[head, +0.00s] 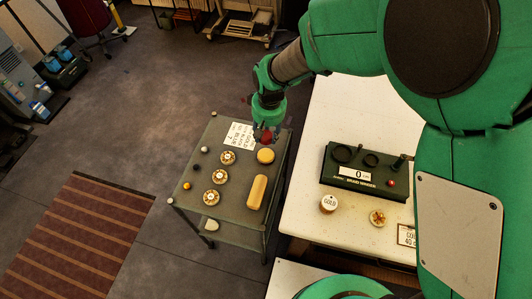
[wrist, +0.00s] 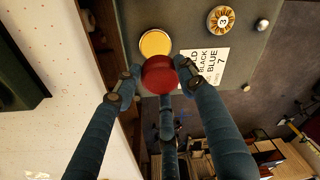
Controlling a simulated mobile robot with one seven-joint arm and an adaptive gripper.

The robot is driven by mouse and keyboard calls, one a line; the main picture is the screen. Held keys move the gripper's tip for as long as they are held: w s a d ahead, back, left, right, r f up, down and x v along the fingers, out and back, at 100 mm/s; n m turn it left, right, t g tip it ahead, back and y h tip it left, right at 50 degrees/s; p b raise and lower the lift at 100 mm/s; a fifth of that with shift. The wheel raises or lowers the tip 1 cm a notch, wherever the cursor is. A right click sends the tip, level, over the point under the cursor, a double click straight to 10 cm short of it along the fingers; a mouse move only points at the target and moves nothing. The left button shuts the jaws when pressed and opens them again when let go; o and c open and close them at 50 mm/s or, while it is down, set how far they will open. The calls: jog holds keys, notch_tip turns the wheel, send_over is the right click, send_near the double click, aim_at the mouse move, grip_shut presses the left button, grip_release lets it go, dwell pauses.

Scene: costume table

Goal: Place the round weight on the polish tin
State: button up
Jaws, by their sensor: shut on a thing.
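The red round weight (wrist: 159,75) is between the fingers of my gripper (wrist: 160,88) in the wrist view. The gripper is shut on it. In the head view my gripper (head: 267,128) reaches down over the far right corner of the small grey-green table, with a bit of the red weight (head: 265,138) showing under it. A yellow round tin with a pale rim, which looks like the polish tin (head: 265,156), lies on that table just in front of the weight. The wrist view shows the tin (wrist: 155,43) just above the weight, which overlaps its lower edge. The gap in height is unclear.
The small table also holds a printed card (head: 240,135), several numbered round badges (head: 220,177), a long yellow block (head: 257,192) and small balls. A white table (head: 295,215) stands to the right, with a dark green device (head: 362,178) and a round piece labelled GOLD (head: 328,203).

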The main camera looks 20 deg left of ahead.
jog(key=shift+f+b, duration=0.6)
jog(key=shift+f, duration=2.45)
jog(key=shift+f, duration=0.1)
jog(key=shift+f+b, duration=0.4)
jog(key=shift+f, duration=1.35)
jog(key=o, duration=1.4)
jog(key=shift+f, duration=0.15)
jog(key=shift+o, duration=0.2)
jog(key=r, duration=0.4)
jog(key=r+p, duration=0.1)
jog(key=r, duration=0.3)
jog(key=s+d+r+p, duration=0.1)
jog(key=r, duration=0.3)
jog(key=shift+r, duration=0.1)
